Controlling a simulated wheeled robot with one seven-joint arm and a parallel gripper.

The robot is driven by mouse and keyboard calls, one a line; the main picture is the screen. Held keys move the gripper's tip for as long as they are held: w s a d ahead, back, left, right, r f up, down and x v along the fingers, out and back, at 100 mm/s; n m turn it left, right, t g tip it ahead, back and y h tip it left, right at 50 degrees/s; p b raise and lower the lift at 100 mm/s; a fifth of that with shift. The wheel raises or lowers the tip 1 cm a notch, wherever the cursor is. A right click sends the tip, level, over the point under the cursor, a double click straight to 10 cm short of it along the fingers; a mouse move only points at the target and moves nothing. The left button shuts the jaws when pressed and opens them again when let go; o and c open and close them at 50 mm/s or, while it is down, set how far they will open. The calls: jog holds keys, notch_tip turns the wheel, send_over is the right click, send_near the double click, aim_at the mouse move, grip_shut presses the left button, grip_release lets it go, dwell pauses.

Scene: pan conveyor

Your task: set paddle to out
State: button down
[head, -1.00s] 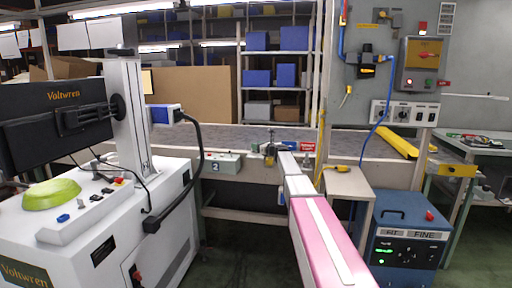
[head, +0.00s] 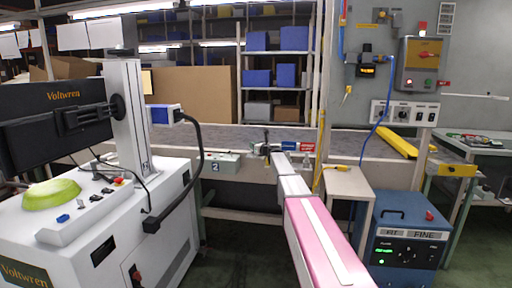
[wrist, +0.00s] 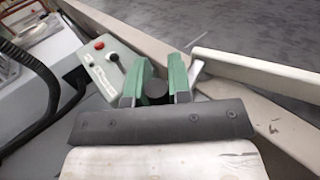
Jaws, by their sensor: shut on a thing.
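My gripper (wrist: 155,86) has its green fingers closed around a dark round knob (wrist: 155,92) in the wrist view. I take this knob to be the paddle's handle. A pale bar (wrist: 250,75), which may be the paddle arm, stretches from just right of the fingers toward the conveyor (wrist: 275,40). In the head view my gripper (head: 264,149) is small at the conveyor's near edge, and the knob is too small to make out there. A blue label (head: 291,146) and a red label (head: 308,147) sit just right of it; their text is unreadable.
A grey control box (wrist: 105,65) with a red button and a small lever stands close left of the fingers; it also shows in the head view (head: 222,163). A white machine (head: 100,230) fills the left. A small table (head: 348,190) and blue cabinet (head: 405,235) stand right.

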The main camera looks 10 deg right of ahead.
jog(key=shift+a+m+t+h, duration=0.3)
jog(key=shift+a+h, duration=0.1)
jog(key=shift+a, duration=0.3)
jog(key=shift+w+a, duration=0.35)
jog(key=shift+a, duration=0.55)
jog(key=c, duration=1.1)
grip_release()
jog(key=shift+a, duration=0.1)
jog(key=shift+o, duration=0.2)
jog(key=shift+d, duration=0.2)
jog(key=shift+s+d, duration=0.1)
jog(key=shift+s, duration=0.15)
jog(key=v, duration=1)
